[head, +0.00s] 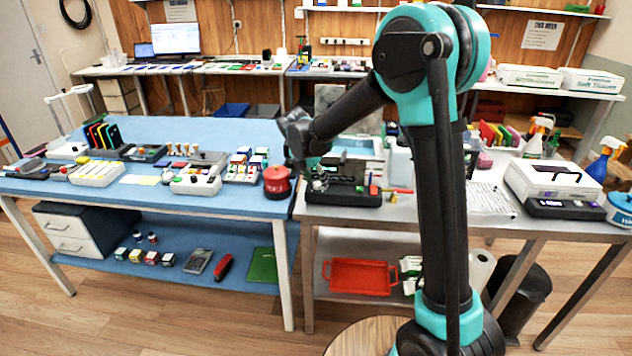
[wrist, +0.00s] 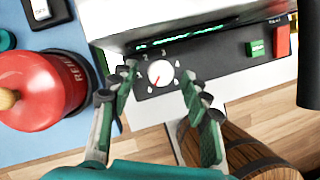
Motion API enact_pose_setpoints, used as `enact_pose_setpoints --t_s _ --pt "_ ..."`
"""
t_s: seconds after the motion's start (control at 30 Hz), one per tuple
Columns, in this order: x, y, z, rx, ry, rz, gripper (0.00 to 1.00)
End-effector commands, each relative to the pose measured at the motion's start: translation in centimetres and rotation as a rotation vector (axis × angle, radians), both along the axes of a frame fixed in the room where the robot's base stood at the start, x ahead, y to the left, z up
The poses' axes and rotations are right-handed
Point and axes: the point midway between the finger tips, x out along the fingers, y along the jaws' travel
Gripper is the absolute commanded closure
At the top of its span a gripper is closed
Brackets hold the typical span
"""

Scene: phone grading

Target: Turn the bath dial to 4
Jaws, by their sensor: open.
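The bath dial (wrist: 160,73) is a round white knob with a red pointer mark, on the dark front panel (wrist: 205,65) of the bath in the wrist view. Small white numbers ring it; a 2 and a 3 are legible above it. The red mark seems to point down and left, away from these two numbers. My gripper (wrist: 158,76) is open, with one green-grey finger left of the dial and one right of it. I cannot tell whether either finger touches it. In the head view my gripper (head: 300,138) is above the bench, small and partly unclear.
A red drum (wrist: 40,92) stands close left of my fingers; it also shows in the head view (head: 277,182). A wooden barrel (wrist: 245,152) is below. The blue table (head: 235,130) adjoins on the left.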

Motion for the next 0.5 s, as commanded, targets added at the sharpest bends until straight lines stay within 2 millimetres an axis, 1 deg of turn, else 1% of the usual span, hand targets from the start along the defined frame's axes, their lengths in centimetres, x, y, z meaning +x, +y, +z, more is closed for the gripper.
enact_pose_setpoints --t_s 0.1,0.33,0.37,0.5 --pt "0.13 -0.11 -0.42 0.0 0.0 0.0 0.53" --pt "0.14 -0.14 -0.46 0.0 0.0 0.0 0.53" --pt "0.15 -0.13 -0.46 0.0 0.0 0.0 0.54" --pt "0.14 -0.13 -0.45 0.0 0.0 0.0 0.71"
